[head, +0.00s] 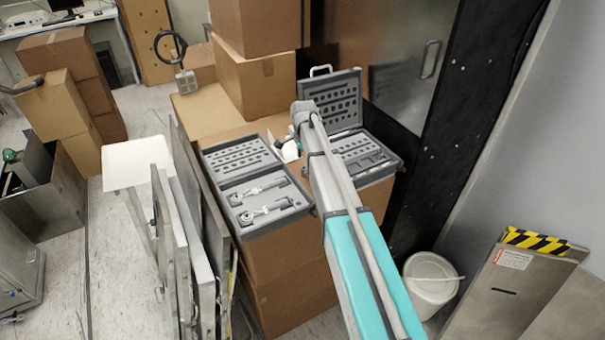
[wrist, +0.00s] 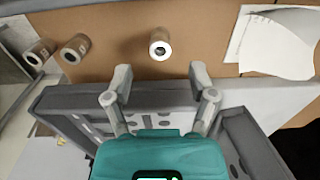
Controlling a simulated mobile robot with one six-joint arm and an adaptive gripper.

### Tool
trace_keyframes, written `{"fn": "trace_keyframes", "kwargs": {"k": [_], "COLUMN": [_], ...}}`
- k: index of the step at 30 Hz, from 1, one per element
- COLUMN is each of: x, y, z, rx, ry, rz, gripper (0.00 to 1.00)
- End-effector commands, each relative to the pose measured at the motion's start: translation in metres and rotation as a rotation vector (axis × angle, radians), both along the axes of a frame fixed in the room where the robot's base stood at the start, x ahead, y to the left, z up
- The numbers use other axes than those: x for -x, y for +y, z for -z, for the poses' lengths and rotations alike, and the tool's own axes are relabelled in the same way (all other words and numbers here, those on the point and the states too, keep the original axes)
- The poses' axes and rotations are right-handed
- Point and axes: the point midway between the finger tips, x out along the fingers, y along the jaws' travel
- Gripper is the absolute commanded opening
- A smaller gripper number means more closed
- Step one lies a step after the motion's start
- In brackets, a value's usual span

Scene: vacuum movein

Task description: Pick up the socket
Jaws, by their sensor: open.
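A short shiny metal socket (wrist: 160,45) is on the brown cardboard top in the wrist view, its round open end facing the camera. My gripper (wrist: 161,80) is open and empty. The socket lies just beyond its fingertips, roughly centred between them and apart from both. Two similar cylinders, one at middle left (wrist: 75,48) and one at far left (wrist: 40,52), sit on the cardboard to the left. In the head view my arm covers most of this spot, and I cannot make out the socket there.
A grey open tool case (head: 235,178) with ratchets lies left of my arm; another open case (head: 375,172) lies right. In the wrist view, a grey case wall (wrist: 75,97) runs below my fingers and white paper (wrist: 280,42) lies right. Stacked boxes (head: 255,80) stand behind.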

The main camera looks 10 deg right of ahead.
Motion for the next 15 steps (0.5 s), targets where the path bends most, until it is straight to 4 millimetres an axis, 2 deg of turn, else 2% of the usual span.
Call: {"fn": "trace_keyframes", "kwargs": {"k": [8,15], "x": [0.000,0.000], "y": [0.000,0.000], "z": [0.003,0.018], "rx": [0.000,0.000], "ry": [0.000,0.000], "rz": [0.000,-0.001], "gripper": [0.73,0.73]}}
